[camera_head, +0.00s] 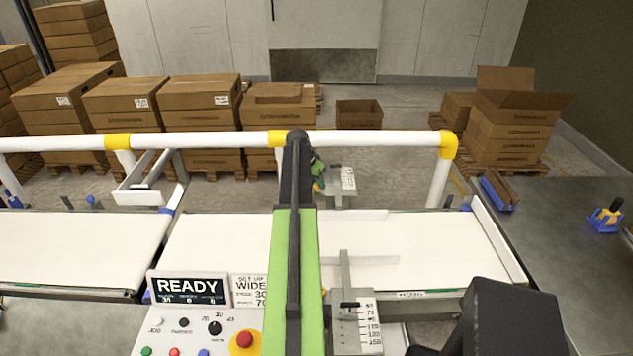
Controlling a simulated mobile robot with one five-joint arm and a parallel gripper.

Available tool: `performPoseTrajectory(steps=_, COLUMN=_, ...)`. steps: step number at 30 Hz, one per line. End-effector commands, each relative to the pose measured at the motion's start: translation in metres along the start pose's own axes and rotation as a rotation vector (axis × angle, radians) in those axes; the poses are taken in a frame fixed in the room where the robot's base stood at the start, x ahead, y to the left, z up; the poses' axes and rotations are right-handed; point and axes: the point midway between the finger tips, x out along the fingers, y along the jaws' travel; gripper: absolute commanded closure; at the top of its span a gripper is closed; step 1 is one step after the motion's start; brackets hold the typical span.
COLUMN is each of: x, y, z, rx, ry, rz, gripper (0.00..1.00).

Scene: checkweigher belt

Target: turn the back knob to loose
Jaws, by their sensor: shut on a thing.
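The back guide clamp (338,188) is a grey block with a white scale plate (348,178), standing behind the belt just inside the white rail. The back knob (335,166) shows as a small dark bar on top of it. My gripper (319,176) is at the left side of this clamp, shut on the back knob. My green and black arm reaches over the belt and hides most of the gripper and the exact grip. The knob's setting cannot be read. The front clamp (343,325) has a similar black knob (350,304) and scale plate.
The white belt (440,245) runs beneath my arm and is empty. A white rail with yellow joints (447,145) crosses behind. A control panel with a READY display (188,288) and red button (244,339) stands in front. Cartons (208,100) stand behind the rail.

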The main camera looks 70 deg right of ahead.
Motion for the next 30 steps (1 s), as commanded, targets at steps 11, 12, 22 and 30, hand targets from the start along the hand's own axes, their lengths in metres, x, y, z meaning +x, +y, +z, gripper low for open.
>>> performPoseTrajectory(steps=11, x=-0.0011, y=-0.0004, z=0.0054, rx=-0.251, ry=-0.007, rz=-0.112, gripper=1.00)
performPoseTrajectory(steps=12, x=-0.0010, y=-0.0003, z=0.0052, rx=-0.285, ry=-0.006, rz=-0.127, gripper=1.00)
performPoseTrajectory(steps=22, x=-0.0004, y=0.0013, z=0.0039, rx=-0.575, ry=-0.006, rz=-0.247, gripper=1.00)
performPoseTrajectory(steps=30, x=0.0003, y=0.0022, z=0.0023, rx=-0.812, ry=-0.006, rz=-0.346, gripper=1.00)
